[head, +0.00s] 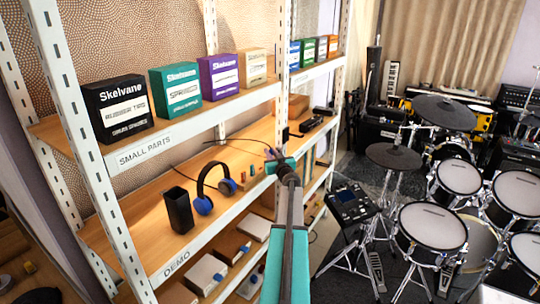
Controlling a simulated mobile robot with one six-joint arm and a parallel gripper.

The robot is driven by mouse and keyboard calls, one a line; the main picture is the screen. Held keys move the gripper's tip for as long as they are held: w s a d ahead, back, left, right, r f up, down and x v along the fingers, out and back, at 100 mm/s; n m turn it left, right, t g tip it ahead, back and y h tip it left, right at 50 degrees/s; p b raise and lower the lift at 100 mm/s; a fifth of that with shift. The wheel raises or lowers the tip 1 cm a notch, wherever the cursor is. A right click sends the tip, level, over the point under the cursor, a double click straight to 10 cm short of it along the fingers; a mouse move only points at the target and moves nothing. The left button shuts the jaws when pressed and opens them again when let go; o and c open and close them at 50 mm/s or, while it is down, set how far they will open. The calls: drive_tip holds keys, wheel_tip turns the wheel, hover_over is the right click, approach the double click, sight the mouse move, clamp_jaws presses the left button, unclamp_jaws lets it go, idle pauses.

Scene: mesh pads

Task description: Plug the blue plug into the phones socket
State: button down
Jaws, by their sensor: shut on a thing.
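My gripper (272,156) is at the end of my grey and teal arm, over the DEMO shelf, right of the headphones. It is small in the head view, and its fingers are partly hidden by my own wrist. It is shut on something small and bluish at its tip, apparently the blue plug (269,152). A thin dark cable runs left from there above the shelf. I cannot make out the phones socket; small black devices (311,124) lie on the shelf beyond my gripper.
Headphones with blue ear cups (228,187) and a black cup (178,209) stand on the DEMO shelf (130,238). Several small blocks sit between headphones and my arm. Boxes line the upper shelf (180,122). A white upright (205,60) and a drum kit (430,225) flank the space.

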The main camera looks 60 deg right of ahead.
drive_tip(key=shift+r, duration=0.25)
